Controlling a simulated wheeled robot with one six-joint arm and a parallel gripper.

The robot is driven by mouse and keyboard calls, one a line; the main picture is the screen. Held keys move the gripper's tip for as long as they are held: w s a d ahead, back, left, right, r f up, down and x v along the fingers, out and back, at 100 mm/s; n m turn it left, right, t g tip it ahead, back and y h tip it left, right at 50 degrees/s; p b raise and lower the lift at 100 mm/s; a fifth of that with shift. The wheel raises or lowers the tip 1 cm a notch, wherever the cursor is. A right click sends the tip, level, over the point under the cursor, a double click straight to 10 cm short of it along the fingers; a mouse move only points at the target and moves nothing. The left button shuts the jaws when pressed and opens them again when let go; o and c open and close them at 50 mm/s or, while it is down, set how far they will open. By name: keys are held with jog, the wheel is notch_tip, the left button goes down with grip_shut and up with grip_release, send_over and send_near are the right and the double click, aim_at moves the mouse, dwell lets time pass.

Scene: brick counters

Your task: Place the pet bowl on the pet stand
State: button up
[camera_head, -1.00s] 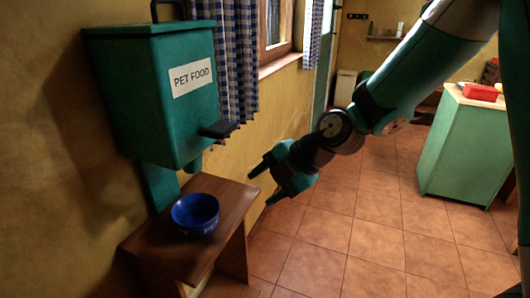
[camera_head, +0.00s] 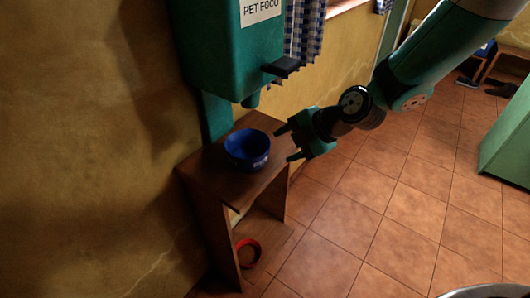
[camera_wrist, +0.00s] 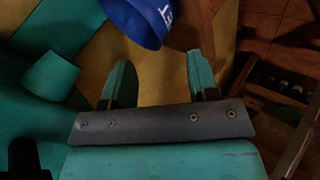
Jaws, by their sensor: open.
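The blue pet bowl (camera_head: 247,150) stands upright on the small wooden stand (camera_head: 215,177), under the green pet food dispenser. White lettering shows on its side. My gripper (camera_head: 285,144) is open and empty, just right of the bowl and apart from it. In the wrist view the bowl (camera_wrist: 140,18) is at the top, beyond the two open fingers of my gripper (camera_wrist: 160,75). I cannot tell which piece of furniture the task calls the pet stand.
The green pet food dispenser (camera_head: 228,55) hangs on the wall, with a dark lever (camera_head: 282,67) sticking out above the bowl. A red ring-shaped item (camera_head: 248,252) sits low inside the wooden stand. A green counter (camera_head: 508,140) stands at right. The tiled floor between is clear.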

aim_at(264, 155)
jog(key=x, duration=0.8)
jog(key=shift+a+f, duration=0.1)
jog(key=shift+c, duration=0.4)
grip_shut()
jog(key=shift+w, duration=0.1)
